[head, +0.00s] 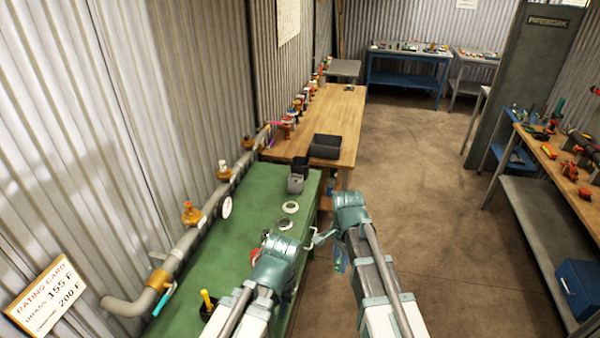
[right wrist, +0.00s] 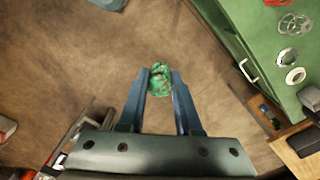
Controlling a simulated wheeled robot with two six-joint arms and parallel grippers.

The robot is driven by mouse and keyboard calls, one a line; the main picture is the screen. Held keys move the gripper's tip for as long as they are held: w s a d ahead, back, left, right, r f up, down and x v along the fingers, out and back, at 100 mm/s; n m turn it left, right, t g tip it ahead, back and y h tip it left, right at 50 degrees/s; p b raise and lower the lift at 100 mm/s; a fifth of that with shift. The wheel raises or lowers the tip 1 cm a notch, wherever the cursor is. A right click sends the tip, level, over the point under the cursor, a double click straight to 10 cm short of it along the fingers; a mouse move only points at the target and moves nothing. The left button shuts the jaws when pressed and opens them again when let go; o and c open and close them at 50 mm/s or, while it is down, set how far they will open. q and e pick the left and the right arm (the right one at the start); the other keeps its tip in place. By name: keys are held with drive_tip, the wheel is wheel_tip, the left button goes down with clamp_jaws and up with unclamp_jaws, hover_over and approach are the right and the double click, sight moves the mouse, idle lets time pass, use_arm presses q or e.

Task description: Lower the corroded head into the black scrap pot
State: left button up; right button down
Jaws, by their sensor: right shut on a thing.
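My right gripper (head: 340,260) hangs beside the front of the green bench (head: 235,213), over the floor. In the right wrist view its two blue fingers (right wrist: 161,85) are shut on the corroded head (right wrist: 160,76), a lumpy green piece with brownish spots. In the head view the head is too small and covered to make out clearly. A dark grey container (head: 296,184) stands at the bench's far end, and a wider black bin (head: 325,146) sits on the wooden bench behind. I cannot tell which is the scrap pot. My left gripper (head: 265,240) is above the green bench, its jaws unclear.
Pale rings (head: 290,207) lie on the green bench. A grey pipe (head: 188,248) with brass fittings runs along the wall. A black piece with a yellow handle (head: 207,303) is at the near end. The floor (head: 430,220) to the right is clear.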

wheel_tip(320, 180, down, 14)
drive_tip(key=b, duration=1.3)
